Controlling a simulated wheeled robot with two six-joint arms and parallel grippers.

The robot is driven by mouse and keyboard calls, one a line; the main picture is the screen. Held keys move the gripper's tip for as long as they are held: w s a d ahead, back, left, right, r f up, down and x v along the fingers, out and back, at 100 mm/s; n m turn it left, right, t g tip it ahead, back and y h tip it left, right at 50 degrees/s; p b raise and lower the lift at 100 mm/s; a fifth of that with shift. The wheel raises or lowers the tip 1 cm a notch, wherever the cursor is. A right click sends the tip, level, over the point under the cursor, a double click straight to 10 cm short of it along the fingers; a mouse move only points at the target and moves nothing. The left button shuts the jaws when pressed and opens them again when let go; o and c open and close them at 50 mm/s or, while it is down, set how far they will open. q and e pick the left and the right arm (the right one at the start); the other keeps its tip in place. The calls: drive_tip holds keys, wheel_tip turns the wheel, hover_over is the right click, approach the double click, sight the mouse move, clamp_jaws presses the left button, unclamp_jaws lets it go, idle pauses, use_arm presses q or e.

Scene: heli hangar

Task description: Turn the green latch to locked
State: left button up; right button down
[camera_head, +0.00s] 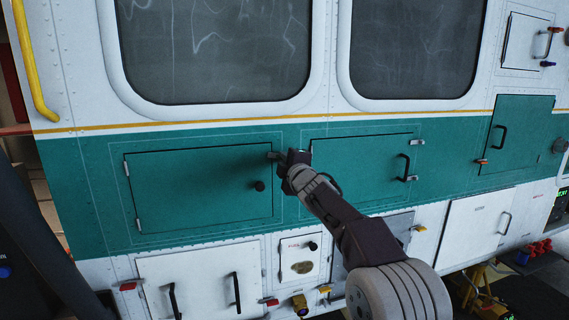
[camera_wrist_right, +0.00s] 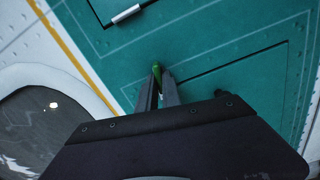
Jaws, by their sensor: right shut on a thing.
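My right gripper (camera_head: 284,160) is at the upper right corner of a green hatch door (camera_head: 200,190) in the green band of the helicopter's side. In the right wrist view its two fingers (camera_wrist_right: 160,82) are shut on the small bright green latch (camera_wrist_right: 156,69), of which only the tip shows between them. In the head view the latch is hidden behind the gripper. I cannot tell whether it stands at locked. The hatch door lies flat against the body and has a dark round knob (camera_head: 259,186). My left gripper is not in view.
A second green hatch (camera_head: 355,170) with a dark handle (camera_head: 403,167) is just to the right. Two windows (camera_head: 215,50) are above. White lower panels (camera_head: 205,280) have handles and red and yellow fittings. A yellow rail (camera_head: 32,65) is at the upper left.

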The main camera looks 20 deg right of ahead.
drive_tip(key=shift+n, duration=1)
drive_tip(key=c, duration=1.5)
unclamp_jaws()
drive_tip(key=shift+f, duration=0.1)
drive_tip(key=s+b, duration=0.3)
drive_tip(key=s, duration=0.6)
drive_tip(key=shift+d, duration=0.15)
